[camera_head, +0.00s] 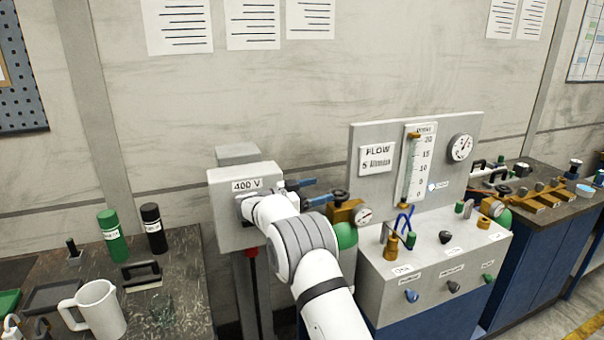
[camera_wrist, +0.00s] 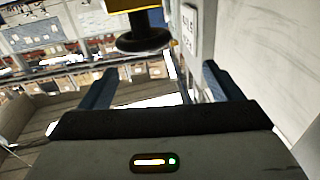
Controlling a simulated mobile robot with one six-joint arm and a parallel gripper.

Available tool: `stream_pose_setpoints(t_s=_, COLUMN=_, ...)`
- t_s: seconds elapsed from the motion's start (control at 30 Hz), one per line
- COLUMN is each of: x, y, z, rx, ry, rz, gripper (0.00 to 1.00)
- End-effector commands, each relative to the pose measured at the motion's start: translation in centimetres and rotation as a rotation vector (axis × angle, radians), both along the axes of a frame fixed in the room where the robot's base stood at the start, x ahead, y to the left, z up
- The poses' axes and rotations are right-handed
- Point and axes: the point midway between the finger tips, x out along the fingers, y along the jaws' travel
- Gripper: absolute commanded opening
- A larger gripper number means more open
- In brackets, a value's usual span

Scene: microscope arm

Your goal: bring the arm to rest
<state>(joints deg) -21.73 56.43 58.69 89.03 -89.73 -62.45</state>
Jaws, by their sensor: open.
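My white arm comes up from the bottom middle of the head view and ends in front of the grey 400 V box. My gripper (camera_head: 311,191) has two blue fingers, apart and pointing right, level with a black valve knob (camera_head: 336,195). In the wrist view my gripper (camera_wrist: 160,84) is open, with nothing held between the fingers. The black knob (camera_wrist: 143,39) and its yellow body lie beyond the gap there, apart from the fingertips in the picture. The exact distance cannot be told.
The 400 V box (camera_head: 243,186) stands close behind my wrist. A brass regulator with a gauge (camera_head: 364,214) on a green cylinder (camera_head: 345,235) is close to the right. The flow panel (camera_head: 376,190) rises behind. A mug (camera_head: 101,309) and bottles stand on the left bench.

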Motion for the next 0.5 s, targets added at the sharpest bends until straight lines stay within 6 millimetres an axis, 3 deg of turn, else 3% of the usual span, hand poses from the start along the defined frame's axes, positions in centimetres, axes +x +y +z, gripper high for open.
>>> stream_pose_setpoints(t_s=0.03, x=0.6, y=-0.6, z=2.0, rx=0.003, ry=-0.029, rz=0.054, gripper=0.86)
stream_pose_setpoints(t_s=0.27, x=2.7, y=-1.6, z=11.0, rx=0.033, ry=-0.132, rz=0.451, gripper=0.86)
stream_pose_setpoints(t_s=0.37, x=2.2, y=-1.4, z=14.1, rx=0.058, ry=-0.133, rz=0.63, gripper=0.86)
stream_pose_setpoints(t_s=0.5, x=-0.2, y=-0.6, z=16.7, rx=0.109, ry=-0.086, rz=0.859, gripper=0.86)
